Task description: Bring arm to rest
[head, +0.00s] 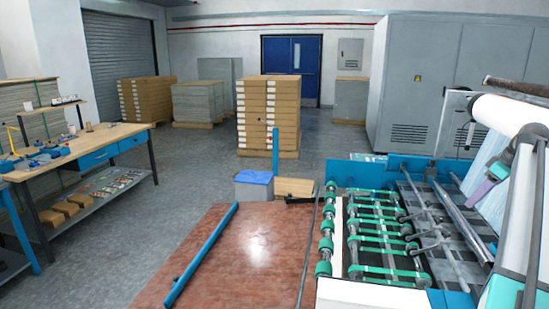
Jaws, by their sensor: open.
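I cannot make out my gripper in the head view, and no pair of jaws can be recognised there. White and dark parts crowd the right edge, and I cannot tell whether any of them belong to my arm. A purple-grey tapered part (481,194) hangs in front of the film there, and I cannot tell what it is. The laminating machine (405,165) fills the right foreground, with green belts and rollers on its feed bed. A white roll (500,113) sits high on it, with a clear sheet hanging below.
A reddish-brown board (230,265) with a blue rail (200,255) lies left of the machine. A blue-topped bin (254,185) stands behind it. A workbench (95,145) with tools is at the left. Stacked pallets (268,115) stand further back. The grey floor between is clear.

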